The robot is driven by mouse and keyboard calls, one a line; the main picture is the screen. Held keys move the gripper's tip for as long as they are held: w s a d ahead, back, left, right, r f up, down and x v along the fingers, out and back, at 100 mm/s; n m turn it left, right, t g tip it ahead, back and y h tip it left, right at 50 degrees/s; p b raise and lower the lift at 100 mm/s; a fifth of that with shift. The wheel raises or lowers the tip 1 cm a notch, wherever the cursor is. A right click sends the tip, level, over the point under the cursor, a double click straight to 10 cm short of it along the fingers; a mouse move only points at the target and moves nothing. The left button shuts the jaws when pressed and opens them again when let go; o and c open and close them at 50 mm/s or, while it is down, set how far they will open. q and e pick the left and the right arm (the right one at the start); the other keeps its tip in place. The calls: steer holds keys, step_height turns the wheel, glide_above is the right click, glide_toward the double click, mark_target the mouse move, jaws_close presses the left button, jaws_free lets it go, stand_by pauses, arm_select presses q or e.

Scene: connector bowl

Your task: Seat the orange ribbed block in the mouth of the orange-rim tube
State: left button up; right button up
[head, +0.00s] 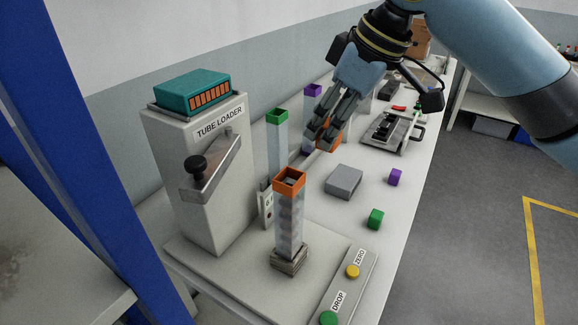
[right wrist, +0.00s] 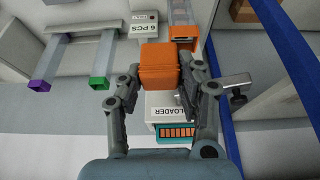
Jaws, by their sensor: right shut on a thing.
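My right gripper (head: 322,138) is shut on the orange ribbed block (head: 330,139). In the right wrist view the block (right wrist: 159,66) sits between the two fingers (right wrist: 160,85). The orange-rim tube (head: 290,215) stands upright on a small block at the loader's base, with its square orange rim (head: 289,179) at the top; greyish pieces show inside it. The gripper and block are behind the tube and to its right in the head view, apart from it. The tube's rim also shows in the right wrist view (right wrist: 184,33), beyond the block. My left gripper is not in view.
The tube loader (head: 200,175) stands left of the tube. A green-rim tube (head: 277,145) and a purple-rim tube (head: 312,105) stand behind. A grey box (head: 343,181), a green cube (head: 376,219) and a purple cube (head: 395,177) lie on the table. Buttons (head: 352,271) are in front.

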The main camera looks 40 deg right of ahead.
glide_above(290, 168)
steer(key=s+a, duration=0.2)
steer(key=f, duration=0.3)
steer(key=shift+w+d+f+p, duration=0.15)
steer(key=shift+d+f+p, duration=0.05)
steer(key=shift+f+p, duration=0.15)
step_height(290, 168, down, 3)
steer(key=shift+d+f+p, duration=0.1)
steer(key=shift+f+p, duration=0.1)
steer(key=shift+p, duration=0.2)
steer(key=shift+s+f, duration=0.2)
steer(key=shift+f, duration=0.05)
steer(key=shift+c, duration=0.3)
steer(key=shift+s+f, duration=0.15)
steer(key=shift+s, duration=0.05)
steer(key=o, duration=1.1)
steer(key=shift+w+f, duration=0.15)
steer(key=shift+w, duration=0.15)
steer(key=shift+r, duration=0.25)
